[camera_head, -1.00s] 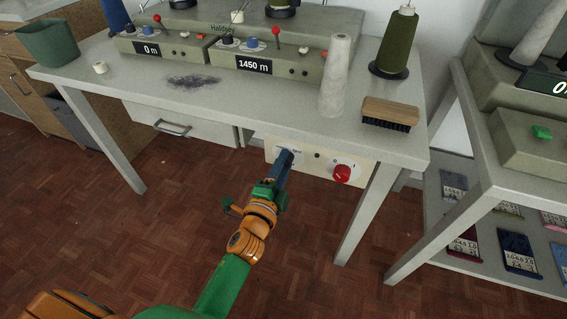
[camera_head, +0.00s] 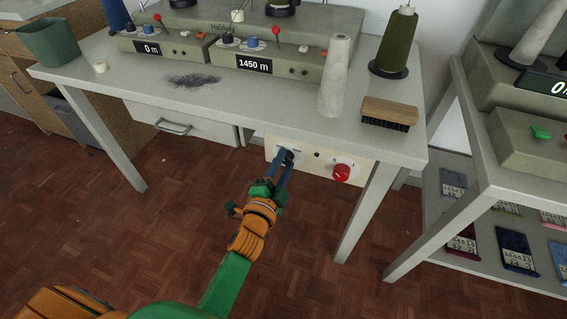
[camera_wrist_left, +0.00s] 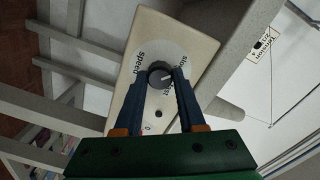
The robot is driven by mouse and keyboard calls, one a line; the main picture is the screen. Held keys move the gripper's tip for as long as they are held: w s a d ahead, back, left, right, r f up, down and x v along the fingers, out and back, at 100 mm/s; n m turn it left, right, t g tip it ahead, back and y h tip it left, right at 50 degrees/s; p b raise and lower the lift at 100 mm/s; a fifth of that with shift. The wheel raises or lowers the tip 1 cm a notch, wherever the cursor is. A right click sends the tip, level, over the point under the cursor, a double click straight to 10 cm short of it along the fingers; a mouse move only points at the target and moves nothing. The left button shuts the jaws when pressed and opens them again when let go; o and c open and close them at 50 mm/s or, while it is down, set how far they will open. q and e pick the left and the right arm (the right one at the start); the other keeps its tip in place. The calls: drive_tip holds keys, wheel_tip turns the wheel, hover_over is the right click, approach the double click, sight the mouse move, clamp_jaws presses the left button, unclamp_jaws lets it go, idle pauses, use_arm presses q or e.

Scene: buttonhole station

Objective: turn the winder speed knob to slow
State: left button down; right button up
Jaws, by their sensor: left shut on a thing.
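The winder speed knob (camera_wrist_left: 158,75) is a small dark round knob on a cream control panel (camera_wrist_left: 185,32) under the table's front edge. In the wrist view its dial plate reads "speed" and "slow", with another word partly hidden behind a finger. A pale pointer mark on the knob points to the right, towards the right finger. My left gripper (camera_wrist_left: 160,80) is shut on the knob, with one blue finger on each side. In the head view my left gripper (camera_head: 285,160) reaches up to the panel (camera_head: 268,151) and mostly covers the knob. My right gripper is not in view.
A red rotary switch (camera_head: 341,173) sits on the same panel, right of my gripper. A drawer (camera_head: 195,132) is to the left and a table leg (camera_head: 362,215) to the right. A brush (camera_head: 390,112) and white cone (camera_head: 336,78) stand on the table (camera_head: 130,83) above.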

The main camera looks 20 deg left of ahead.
use_arm(q)
drive_tip(key=c, duration=0.5)
unclamp_jaws()
drive_tip(key=shift+s, duration=0.1)
drive_tip(key=s, duration=0.7)
drive_tip(key=shift+a, duration=0.1)
